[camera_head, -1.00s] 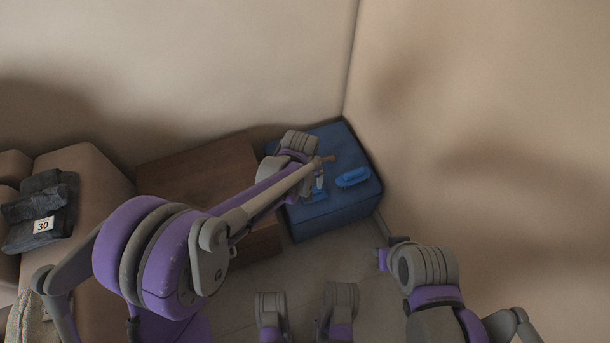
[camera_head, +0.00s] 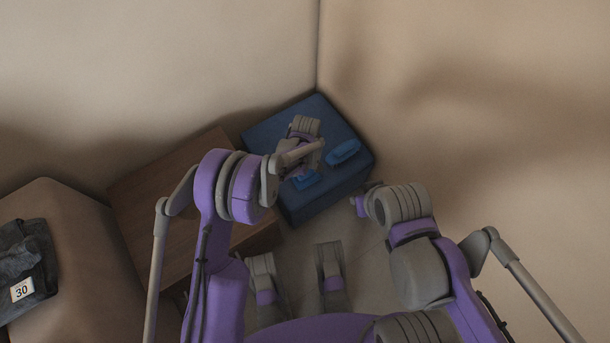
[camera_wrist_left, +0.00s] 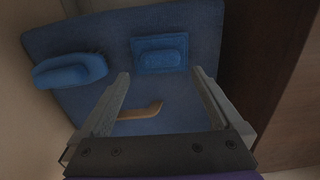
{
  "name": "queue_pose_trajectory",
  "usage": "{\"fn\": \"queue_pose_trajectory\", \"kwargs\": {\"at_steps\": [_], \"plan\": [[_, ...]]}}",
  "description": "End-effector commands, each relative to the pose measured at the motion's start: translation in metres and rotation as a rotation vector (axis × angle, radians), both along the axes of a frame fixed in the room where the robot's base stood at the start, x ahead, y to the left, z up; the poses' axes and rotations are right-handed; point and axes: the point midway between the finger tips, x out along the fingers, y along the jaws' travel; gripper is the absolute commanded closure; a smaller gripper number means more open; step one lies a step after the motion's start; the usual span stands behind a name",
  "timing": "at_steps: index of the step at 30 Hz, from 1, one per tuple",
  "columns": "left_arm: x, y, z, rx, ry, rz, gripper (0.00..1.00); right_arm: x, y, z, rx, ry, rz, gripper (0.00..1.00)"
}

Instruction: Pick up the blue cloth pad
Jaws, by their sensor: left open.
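A square blue cloth pad (camera_wrist_left: 160,53) with a raised middle lies on top of a blue ottoman (camera_wrist_left: 205,30) in the left wrist view. In the head view the pad (camera_head: 305,181) is partly hidden by my left wrist. My left gripper (camera_wrist_left: 160,72) is open and empty, its fingertips pointing toward the pad's near edge. I cannot tell its height above the ottoman. In the head view my left arm hides its fingers. My right arm's wrist shows to the right of the ottoman, but its gripper fingers are not visible.
A rounded blue item (camera_head: 343,152) lies beside the pad; it also shows in the left wrist view (camera_wrist_left: 70,70). A tan curved item (camera_wrist_left: 140,112) shows between my left fingers. A brown wooden cabinet (camera_head: 160,200) adjoins the ottoman. Walls meet behind it. Dark cloth (camera_head: 25,262) lies far left.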

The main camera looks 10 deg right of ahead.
Motion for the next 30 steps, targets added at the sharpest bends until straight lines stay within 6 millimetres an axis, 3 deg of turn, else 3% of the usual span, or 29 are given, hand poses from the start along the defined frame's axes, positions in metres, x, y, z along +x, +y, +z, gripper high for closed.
{"fn": "queue_pose_trajectory", "kwargs": {"at_steps": [14, 21, 30], "plan": [[-0.002, 0.000, -0.056, 0.000, -0.001, 0.000, 0.00, 0.003, 0.000, -0.019, 0.000, 0.005, 0.000, 0.73], [-0.002, 0.000, -0.058, 0.000, -0.001, -0.001, 0.00, 0.003, 0.000, -0.019, 0.000, 0.005, 0.000, 0.73], [-0.002, 0.000, -0.058, 0.000, -0.001, -0.001, 0.52, 0.003, 0.000, -0.019, 0.000, 0.005, 0.000, 0.73]]}}
